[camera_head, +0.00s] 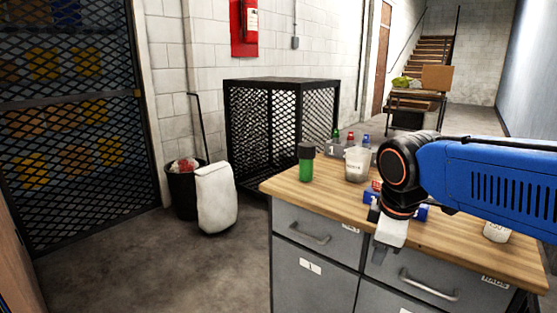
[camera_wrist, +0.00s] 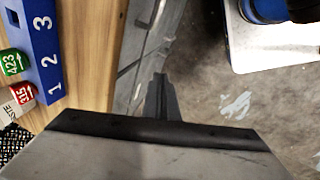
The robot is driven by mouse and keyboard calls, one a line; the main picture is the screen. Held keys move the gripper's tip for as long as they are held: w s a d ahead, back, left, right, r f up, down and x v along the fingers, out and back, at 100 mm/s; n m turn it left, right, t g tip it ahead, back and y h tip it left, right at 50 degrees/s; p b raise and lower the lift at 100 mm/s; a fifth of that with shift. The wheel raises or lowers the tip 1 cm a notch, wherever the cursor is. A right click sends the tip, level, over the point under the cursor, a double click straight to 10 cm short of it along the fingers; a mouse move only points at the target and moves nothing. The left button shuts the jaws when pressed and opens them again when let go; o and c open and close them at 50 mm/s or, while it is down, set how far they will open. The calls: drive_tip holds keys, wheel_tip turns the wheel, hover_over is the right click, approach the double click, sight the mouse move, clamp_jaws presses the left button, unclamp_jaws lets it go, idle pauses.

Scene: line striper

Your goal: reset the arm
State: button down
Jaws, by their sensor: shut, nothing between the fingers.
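My blue arm (camera_head: 480,172) reaches in from the right in the head view. My gripper (camera_head: 381,252) hangs down at the front edge of the workbench, in front of the drawers. In the wrist view the narrow fingers of my gripper (camera_wrist: 160,78) are together and empty, over the drawer fronts and floor. The wooden workbench top (camera_head: 285,183) lies behind it. A blue rack (camera_wrist: 38,50) numbered 1, 2, 3 stands on the bench, beside a green cap (camera_wrist: 14,62) and a red cap (camera_wrist: 22,92). My wrist partly hides the rack in the head view.
A green bottle with a dark cap (camera_head: 306,165) and a white cup (camera_head: 357,163) stand on the bench. Another white cup (camera_head: 496,231) is at the right. Drawer handles (camera_head: 303,234) stick out in front. A black bin (camera_head: 182,195) and mesh cage (camera_head: 275,125) stand left. Floor is clear at front left.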

drive_tip(key=s+d+f+m+t, duration=0.1)
drive_tip(key=s+d+f+m, duration=0.6)
drive_tip(key=s+m, duration=0.4)
drive_tip(key=shift+s+f+m+t, duration=0.2)
drive_tip(key=shift+f+m+t, duration=0.1)
drive_tip(key=shift+f+m, duration=0.4)
drive_tip(key=shift+r, duration=0.15)
